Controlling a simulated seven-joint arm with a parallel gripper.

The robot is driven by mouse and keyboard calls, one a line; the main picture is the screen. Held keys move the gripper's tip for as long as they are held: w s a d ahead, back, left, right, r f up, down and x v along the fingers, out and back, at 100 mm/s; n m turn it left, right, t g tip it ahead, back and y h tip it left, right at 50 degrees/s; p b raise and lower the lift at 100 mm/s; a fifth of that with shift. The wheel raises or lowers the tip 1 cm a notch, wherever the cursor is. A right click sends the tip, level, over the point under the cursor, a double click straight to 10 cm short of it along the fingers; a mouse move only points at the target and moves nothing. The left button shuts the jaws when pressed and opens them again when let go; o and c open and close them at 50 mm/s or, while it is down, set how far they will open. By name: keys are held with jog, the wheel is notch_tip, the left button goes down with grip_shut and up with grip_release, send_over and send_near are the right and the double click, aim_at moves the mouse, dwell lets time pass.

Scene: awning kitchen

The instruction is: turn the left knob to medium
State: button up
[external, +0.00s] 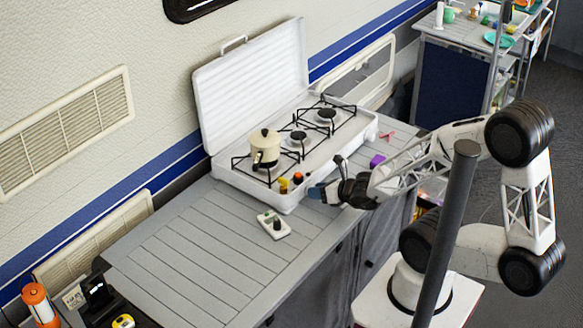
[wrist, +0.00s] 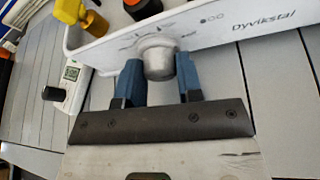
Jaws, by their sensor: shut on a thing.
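The left knob (wrist: 158,57) is a round silver-grey knob on the white front panel of the stove (wrist: 215,25), near the panel's left end. My gripper (wrist: 160,82) has its two blue fingers on either side of this knob and is shut on it. The knob's pointer and exact setting cannot be made out. In the external view my gripper (external: 321,192) is at the front edge of the white stove (external: 261,195), towards its near end, and the knob is hidden there.
A cream pot (external: 265,152) stands on the nearest burner. Yellow (external: 284,185) and orange-black (external: 298,177) items sit on the stove's near front corner. A white device with a black knob (external: 274,225) lies on the grey counter. A purple block (external: 377,160) is beyond my gripper.

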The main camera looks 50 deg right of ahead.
jog(key=shift+a+n+h, duration=0.1)
jog(key=shift+n+h, duration=0.7)
jog(key=shift+n, duration=0.3)
jog(key=o, duration=0.9)
jog(key=shift+s, duration=0.1)
jog(key=shift+v, duration=3.85)
jog(key=shift+a, duration=0.1)
